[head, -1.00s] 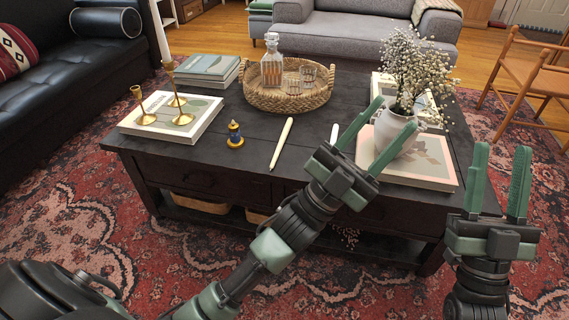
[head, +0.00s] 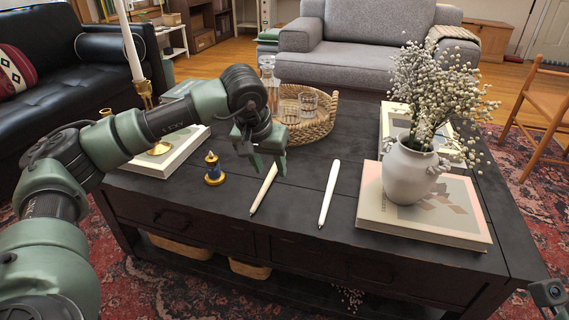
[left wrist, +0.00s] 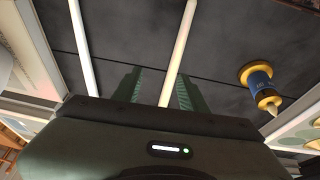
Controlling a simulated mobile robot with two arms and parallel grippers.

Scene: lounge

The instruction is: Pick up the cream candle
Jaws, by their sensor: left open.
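The cream candle (head: 264,189) lies on the dark coffee table (head: 300,222), its far part hidden behind my left gripper (head: 268,165). The gripper is open and points down over it. In the left wrist view the cream candle (left wrist: 180,48) runs between the two open fingers (left wrist: 160,84), nearer the right one. Whether the fingers touch it or the table, I cannot tell. A whiter candle (head: 329,193) lies apart to the right; it shows at the left in the wrist view (left wrist: 82,45). My right gripper's fingers are out of view.
A small blue and gold object (head: 214,171) stands left of the cream candle. A wicker tray (head: 318,130) with glassware is behind. A white vase (head: 408,172) stands on a book (head: 455,215) at right. A tall candle (head: 131,45) in a brass holder stands left, behind my arm.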

